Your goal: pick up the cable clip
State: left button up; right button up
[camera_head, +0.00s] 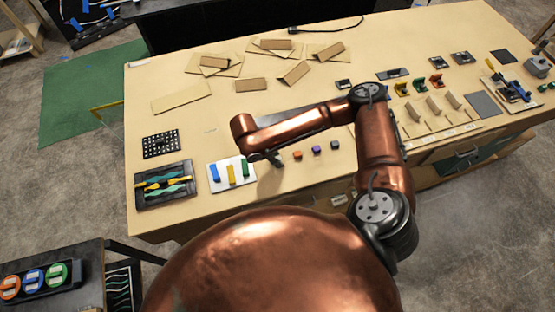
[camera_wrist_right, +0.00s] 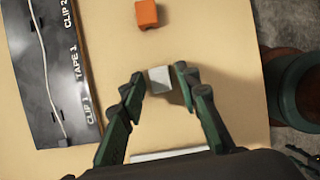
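My right gripper (camera_wrist_right: 160,82) is open in the right wrist view, its dark green fingers on either side of a small pale grey block (camera_wrist_right: 159,79). Gaps show between the block and both fingertips. The block may be the cable clip; its shape is too plain to be sure. In the head view my right gripper (camera_head: 274,158) points down at the table, and the block cannot be made out there. An orange block (camera_wrist_right: 147,14) lies beyond the pale one; it also shows in the head view (camera_head: 298,155). My left gripper is out of view.
A black board (camera_wrist_right: 52,70) marked CLIP 1, TAPE 1 and CLIP 2 carries a pale cable. A white tray (camera_head: 222,186) with coloured pieces lies left of my gripper. Purple (camera_head: 316,149) and dark (camera_head: 334,145) blocks lie right of the orange one. The table's front edge is close.

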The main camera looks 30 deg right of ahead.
jog(key=c, duration=0.5)
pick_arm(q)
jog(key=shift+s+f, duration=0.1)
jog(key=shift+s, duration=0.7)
pick_arm(e)
jog(key=shift+c, duration=0.4)
